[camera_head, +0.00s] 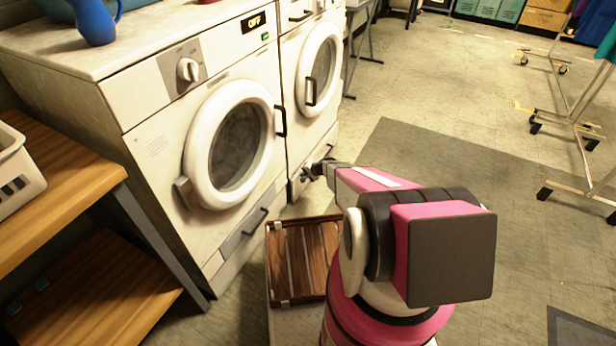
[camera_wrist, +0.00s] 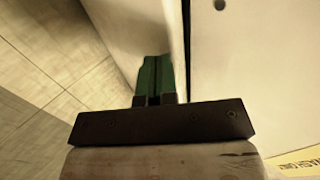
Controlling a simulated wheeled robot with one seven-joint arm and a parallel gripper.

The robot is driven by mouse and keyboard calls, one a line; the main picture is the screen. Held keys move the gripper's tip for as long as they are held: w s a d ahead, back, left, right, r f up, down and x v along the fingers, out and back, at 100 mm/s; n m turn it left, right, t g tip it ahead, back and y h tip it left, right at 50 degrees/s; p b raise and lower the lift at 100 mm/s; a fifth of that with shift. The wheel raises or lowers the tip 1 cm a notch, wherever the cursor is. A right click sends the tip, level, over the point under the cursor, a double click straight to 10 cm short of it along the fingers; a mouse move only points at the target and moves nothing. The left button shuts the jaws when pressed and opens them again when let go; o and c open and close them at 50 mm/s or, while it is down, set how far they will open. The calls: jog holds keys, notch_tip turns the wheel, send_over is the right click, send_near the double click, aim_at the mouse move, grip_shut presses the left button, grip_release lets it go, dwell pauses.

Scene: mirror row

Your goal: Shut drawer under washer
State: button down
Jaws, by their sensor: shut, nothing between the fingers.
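Two white washers stand side by side, a near one (camera_head: 150,118) and a far one (camera_head: 289,70). A grey drawer front (camera_head: 238,240) with a dark handle is under the near washer and looks about flush. Another drawer front (camera_head: 298,184) shows low under the far washer, partly hidden by my arm; I cannot tell how far out it is. My gripper (camera_head: 312,172) is at this far drawer. In the wrist view my gripper's dark green fingers (camera_wrist: 155,78) are together and empty, close beside white panels (camera_wrist: 232,60). Contact cannot be told.
A wooden slatted tray (camera_head: 304,262) is beside my arm. A wooden shelf unit (camera_head: 60,190) with a white basket (camera_head: 16,172) stands at the left. A blue jug (camera_head: 95,20) is on the near washer. Wheeled racks (camera_head: 575,125) stand right; the floor between is open.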

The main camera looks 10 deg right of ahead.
jog(key=shift+a, duration=0.1)
jog(key=shift+w+a, duration=0.85)
jog(key=shift+a, duration=0.15)
jog(key=shift+w, duration=0.1)
jog(key=shift+s+d, duration=0.15)
jog(key=shift+s, duration=0.05)
jog(key=s+d+f+v, duration=0.1)
jog(key=f+v, duration=0.1)
jog(key=v, duration=1.1)
jog(key=shift+d, duration=0.25)
